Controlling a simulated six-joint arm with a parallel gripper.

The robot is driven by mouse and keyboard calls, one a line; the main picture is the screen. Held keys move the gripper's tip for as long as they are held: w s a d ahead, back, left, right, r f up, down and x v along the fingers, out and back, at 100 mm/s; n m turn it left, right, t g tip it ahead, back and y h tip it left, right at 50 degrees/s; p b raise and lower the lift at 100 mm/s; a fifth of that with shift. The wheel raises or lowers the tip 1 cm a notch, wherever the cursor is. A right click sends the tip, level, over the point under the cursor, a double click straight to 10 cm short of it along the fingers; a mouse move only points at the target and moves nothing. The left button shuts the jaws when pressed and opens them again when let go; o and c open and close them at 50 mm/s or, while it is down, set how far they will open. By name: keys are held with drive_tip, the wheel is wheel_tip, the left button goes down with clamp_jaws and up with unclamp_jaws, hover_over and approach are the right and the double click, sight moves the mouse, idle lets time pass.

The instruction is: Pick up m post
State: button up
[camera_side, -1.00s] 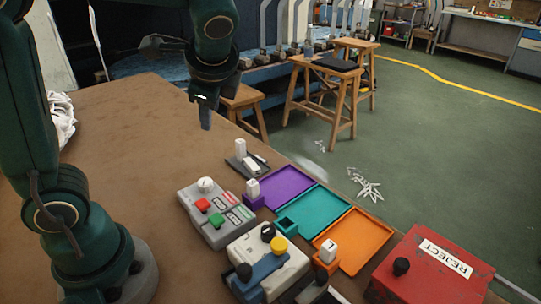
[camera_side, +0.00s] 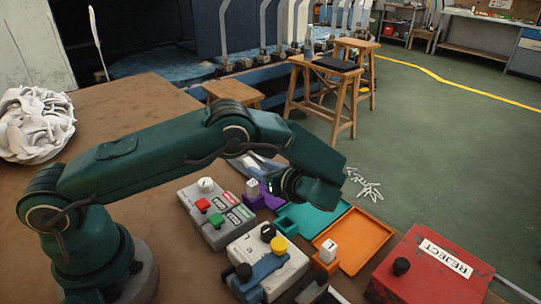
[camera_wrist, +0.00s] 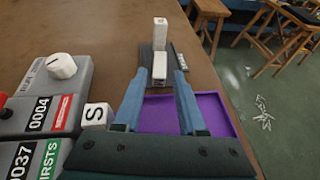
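In the wrist view my gripper (camera_wrist: 160,84) is open, its two blue fingers apart on either side of a white block (camera_wrist: 160,65). The block lies on a dark tray (camera_wrist: 147,58); whether the fingers touch it I cannot tell. A taller white post (camera_wrist: 160,32) stands upright just beyond it, with a small unreadable mark on its top. I cannot make out an M on either piece. In the side view my arm hides most of this tray. A teal holder (camera_side: 286,219) shows there, partly covered by my wrist.
A white S block (camera_wrist: 96,115) sits left of my fingers, beside a purple tray (camera_wrist: 158,112). A grey button box (camera_side: 205,210), an orange tray (camera_side: 362,240), a white L block (camera_side: 329,250) and a red reject box (camera_side: 420,270) crowd the front. The table's left is clear before a white pile (camera_side: 35,122).

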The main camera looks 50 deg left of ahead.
sight(252, 165)
drive_tip(key=shift+x, duration=2.4)
clamp_jaws()
